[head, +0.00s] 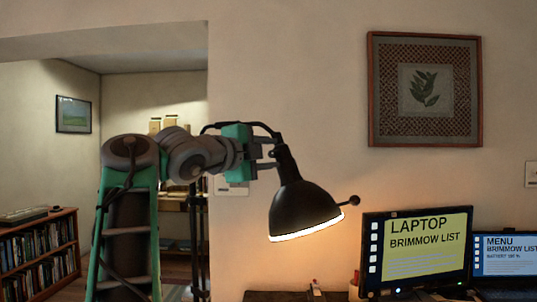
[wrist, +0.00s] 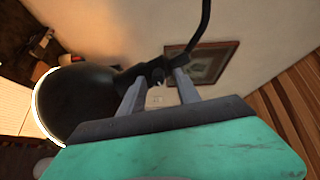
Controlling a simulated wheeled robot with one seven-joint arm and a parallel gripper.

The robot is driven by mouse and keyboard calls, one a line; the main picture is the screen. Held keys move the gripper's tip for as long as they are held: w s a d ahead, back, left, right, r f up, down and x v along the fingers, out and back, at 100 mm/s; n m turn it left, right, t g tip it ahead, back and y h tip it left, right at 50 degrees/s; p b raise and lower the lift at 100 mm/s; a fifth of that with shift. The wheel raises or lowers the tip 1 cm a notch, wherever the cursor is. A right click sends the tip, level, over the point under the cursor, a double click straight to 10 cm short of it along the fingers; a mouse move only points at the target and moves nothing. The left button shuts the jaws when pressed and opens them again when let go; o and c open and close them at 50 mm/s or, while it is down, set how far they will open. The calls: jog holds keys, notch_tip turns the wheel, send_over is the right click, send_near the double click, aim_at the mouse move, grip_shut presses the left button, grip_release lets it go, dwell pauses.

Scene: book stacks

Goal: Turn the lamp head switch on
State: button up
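The black lamp head (head: 303,207) hangs tilted from its neck, its opening facing down. Its rim is bright white, and it also shows in the wrist view (wrist: 88,103). A short rod with a round knob (head: 354,200) sticks out at its lower right. My gripper (head: 269,152) is at the top of the lamp, beside its neck. In the wrist view my gripper (wrist: 160,78) has its two fingers apart, with a small dark knob-like part (wrist: 157,75) of the lamp's neck showing between the tips. I cannot tell whether this part is the switch or whether a finger touches it.
A dark cable (wrist: 202,25) rises beside the fingers. A laptop screen (head: 417,246) and a second screen (head: 505,255) stand at the lower right. A framed picture (head: 425,90) hangs on the wall behind. A bookshelf (head: 40,255) stands far left. Space above the lamp is clear.

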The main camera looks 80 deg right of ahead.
jog(key=v, duration=0.7)
jog(key=shift+a, duration=0.35)
jog(key=shift+w, duration=0.15)
